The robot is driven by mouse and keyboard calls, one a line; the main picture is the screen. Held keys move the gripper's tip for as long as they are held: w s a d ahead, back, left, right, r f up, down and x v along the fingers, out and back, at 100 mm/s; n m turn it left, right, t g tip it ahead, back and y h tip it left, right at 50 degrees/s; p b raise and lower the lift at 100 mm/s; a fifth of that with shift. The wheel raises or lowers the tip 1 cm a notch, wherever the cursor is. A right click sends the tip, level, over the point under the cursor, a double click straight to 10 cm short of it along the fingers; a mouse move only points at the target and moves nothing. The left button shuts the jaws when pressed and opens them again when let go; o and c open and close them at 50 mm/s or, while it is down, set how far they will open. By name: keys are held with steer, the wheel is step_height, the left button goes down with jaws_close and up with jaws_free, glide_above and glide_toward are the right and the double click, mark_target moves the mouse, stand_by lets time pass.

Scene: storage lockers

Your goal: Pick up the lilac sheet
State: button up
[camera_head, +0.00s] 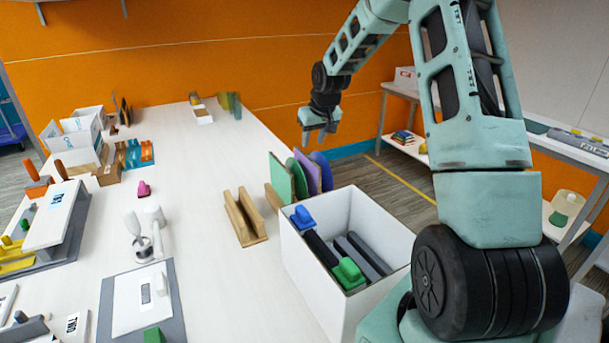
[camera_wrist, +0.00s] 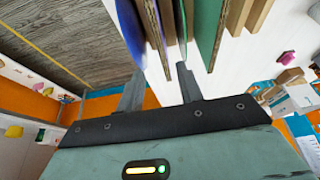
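The lilac sheet (camera_head: 309,169) stands upright in a group of thin sheets beside the white bin, between a green sheet (camera_head: 298,178) and a blue one (camera_head: 322,168). Its lower part is hidden by its neighbours and the bin. My gripper (camera_head: 316,138) is above and a little behind this group, empty, with its fingers apart. In the wrist view the fingers (camera_wrist: 160,85) point toward the sheets, which show nearly edge-on beyond them, so the lilac one is hard to single out.
A white bin (camera_head: 312,262) with dark, blue-topped and green-topped items stands in front of the sheets. An empty wooden rack (camera_head: 246,217) is to their left. A shelf unit (camera_head: 400,92) stands behind on the right. The table middle (camera_head: 195,215) is mostly clear.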

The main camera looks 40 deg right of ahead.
mark_target(306, 166)
steer(key=p+x, duration=0.1)
steer(key=x, duration=0.6)
steer(key=shift+p, duration=0.3)
steer(key=p+x, duration=0.2)
steer(key=x, duration=0.1)
steer(key=shift+a+f, duration=0.2)
steer(key=shift+f, duration=0.25)
steer(key=shift+w+d+f, duration=0.1)
steer(key=shift+w+f, duration=0.2)
steer(key=shift+f, duration=0.25)
steer(key=shift+f, duration=0.3)
jaws_close()
